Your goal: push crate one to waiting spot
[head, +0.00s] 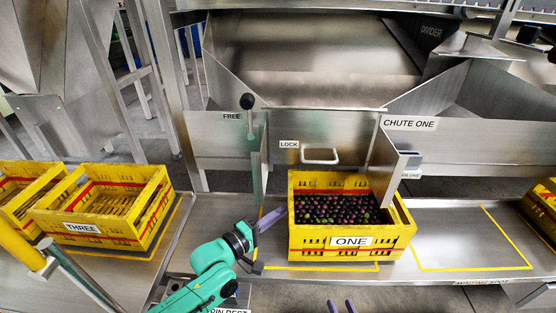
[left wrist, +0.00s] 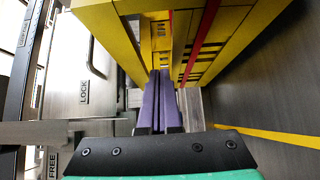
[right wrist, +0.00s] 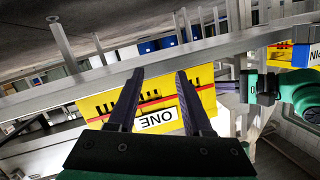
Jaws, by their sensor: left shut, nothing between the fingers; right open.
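Crate one (head: 310,244) is a yellow crate with red bands and an ONE label, filled with dark round fruit. It stands on the metal bench below the chute, overhanging the right end of a yellow outline. The waiting spot (head: 465,240) is a bare yellow-outlined area just right of it. My left gripper (head: 282,211) is shut and empty at the crate's left side; in the left wrist view its fingertips (left wrist: 160,74) point at the yellow wall; contact is unclear. My right gripper (head: 341,306) is open and empty in front of the bench; the right wrist view shows crate one (right wrist: 90,104) beyond its fingers.
Crate three (head: 115,238) stands on the left bench beside another yellow crate (head: 15,185). A further yellow crate (head: 541,208) is at the right edge. The chute's metal panels (head: 395,165) and a handle marked LOCK (head: 320,155) are behind crate one.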

